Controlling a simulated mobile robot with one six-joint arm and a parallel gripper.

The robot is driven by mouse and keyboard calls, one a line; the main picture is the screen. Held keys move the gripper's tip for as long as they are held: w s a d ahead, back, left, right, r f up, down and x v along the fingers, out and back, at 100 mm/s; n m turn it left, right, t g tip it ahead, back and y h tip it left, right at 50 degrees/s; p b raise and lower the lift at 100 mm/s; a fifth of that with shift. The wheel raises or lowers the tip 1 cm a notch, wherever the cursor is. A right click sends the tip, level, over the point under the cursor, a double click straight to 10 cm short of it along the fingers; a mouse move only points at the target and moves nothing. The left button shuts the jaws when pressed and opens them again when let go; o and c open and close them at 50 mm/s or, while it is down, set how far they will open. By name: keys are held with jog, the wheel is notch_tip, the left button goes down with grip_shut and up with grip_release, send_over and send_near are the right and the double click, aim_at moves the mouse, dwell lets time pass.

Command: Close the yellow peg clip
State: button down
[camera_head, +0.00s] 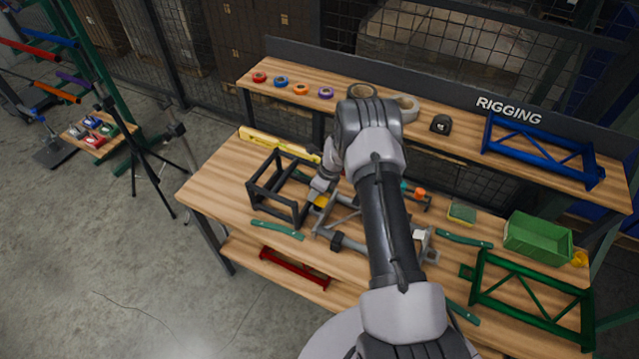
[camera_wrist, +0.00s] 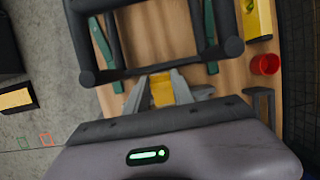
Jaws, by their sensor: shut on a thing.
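The yellow peg clip (camera_wrist: 162,91) is a small yellow block between my two grey fingertips in the wrist view. My gripper (camera_wrist: 160,86) is shut on it. In the head view a bit of the yellow clip (camera_head: 321,201) shows below my gripper (camera_head: 323,188), close to the right side of the black frame (camera_head: 278,188). The fingers and gripper body hide much of the clip, so I cannot tell whether its jaws are open or closed. The black frame's bar (camera_wrist: 160,71) runs just beyond the fingertips in the wrist view.
Green strips (camera_head: 277,230) lie on the wooden bench (camera_head: 215,180). A grey tubular frame (camera_head: 365,246) lies right of the gripper. A green frame (camera_head: 530,315) and green bin (camera_head: 538,238) stand farther right. A yellow bar (camera_head: 262,140) lies behind. My arm hides the bench's middle.

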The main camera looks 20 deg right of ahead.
jog(key=shift+w+a+f+g+h+b, duration=0.25)
jog(key=shift+w+f+g+h+b, duration=0.2)
jog(key=shift+g+h+b, duration=0.2)
jog(key=shift+a+f+g+b, duration=0.1)
jog(key=shift+f+g+b, duration=0.05)
jog(key=shift+g+b, duration=0.25)
jog(key=shift+h, duration=0.35)
jog(key=c, duration=1.1)
grip_release()
jog(key=r, duration=1.1)
jog(key=s+r, duration=0.1)
jog(key=r, duration=0.5)
jog(key=shift+d+r+p, duration=0.2)
jog(key=shift+d+p, duration=0.2)
